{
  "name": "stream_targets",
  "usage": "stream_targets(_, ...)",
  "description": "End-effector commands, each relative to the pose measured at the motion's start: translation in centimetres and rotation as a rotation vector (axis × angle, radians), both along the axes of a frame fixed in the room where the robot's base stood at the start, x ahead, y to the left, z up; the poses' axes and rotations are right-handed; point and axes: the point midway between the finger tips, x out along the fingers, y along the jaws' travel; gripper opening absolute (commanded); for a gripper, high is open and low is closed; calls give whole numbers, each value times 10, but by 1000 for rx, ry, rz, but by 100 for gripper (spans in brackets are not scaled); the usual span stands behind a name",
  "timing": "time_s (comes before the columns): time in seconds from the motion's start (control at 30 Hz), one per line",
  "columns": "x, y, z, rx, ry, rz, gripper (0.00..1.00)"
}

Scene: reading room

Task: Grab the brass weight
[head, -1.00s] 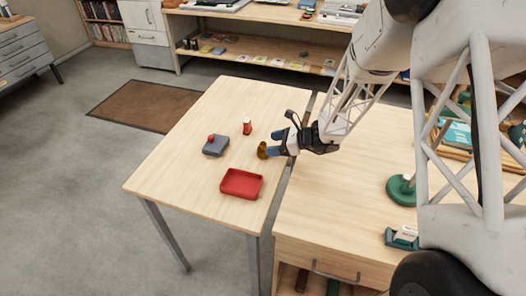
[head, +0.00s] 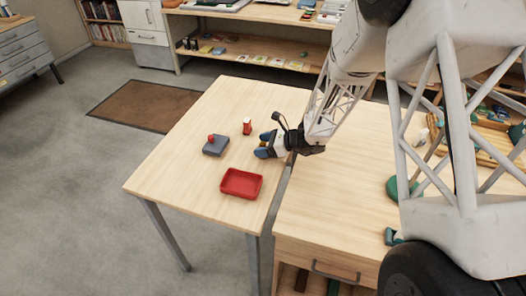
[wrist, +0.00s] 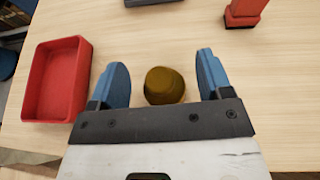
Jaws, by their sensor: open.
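The brass weight (wrist: 165,86) is a short, dark golden cylinder standing on the light wooden table (head: 180,140). My gripper is open. In the head view my gripper (head: 266,145) is low over the table's right part and mostly hides the weight.
A red tray (head: 241,184) sits in front of my gripper and shows left of it in the wrist view (wrist: 57,80). A small red object (head: 247,126) stands behind. A grey block with a red knob (head: 215,146) is to the left. The table's left part is clear.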

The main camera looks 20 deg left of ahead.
Motion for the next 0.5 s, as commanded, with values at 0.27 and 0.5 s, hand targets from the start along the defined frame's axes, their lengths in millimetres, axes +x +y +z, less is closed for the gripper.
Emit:
stream_targets(0.27, 0, 0, 0, 0, 0, 0, 39)
stream_targets(0.5, 0, 0, 1, 1, -1, 0, 4)
